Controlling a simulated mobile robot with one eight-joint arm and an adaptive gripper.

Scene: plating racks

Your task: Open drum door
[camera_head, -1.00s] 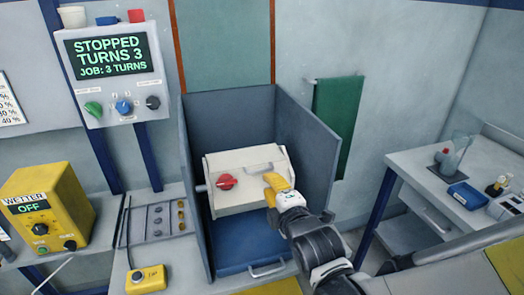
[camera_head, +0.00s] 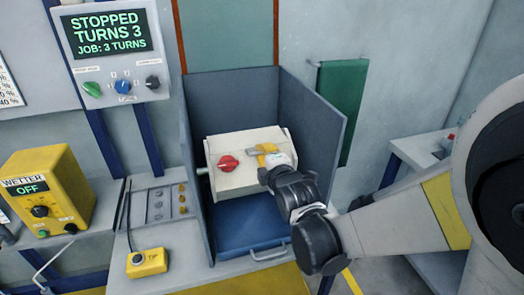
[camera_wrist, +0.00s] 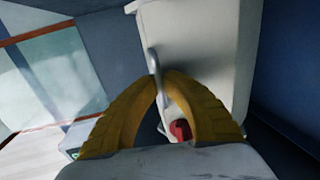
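The white drum (camera_head: 240,185) sits inside the blue-grey open-fronted housing. Its door (camera_head: 222,146) looks closed in the head view. A red knob (camera_head: 228,163) is on the left of the door and also shows in the wrist view (camera_wrist: 180,129), partly behind a finger. A thin grey handle (camera_wrist: 153,62) stands off the white face. My gripper (camera_head: 264,150) is at the handle, right of the red knob. In the wrist view its yellow fingertips (camera_wrist: 166,76) come together on the handle bar, which hides part of it.
The housing's right wall (camera_head: 312,140) stands close beside my arm. A blue tray (camera_head: 250,222) with a front handle lies below the drum. A control panel (camera_head: 112,45) reads "STOPPED TURNS 3". A yellow TIP button box (camera_head: 147,262) and yellow wetter box (camera_head: 45,190) stand left.

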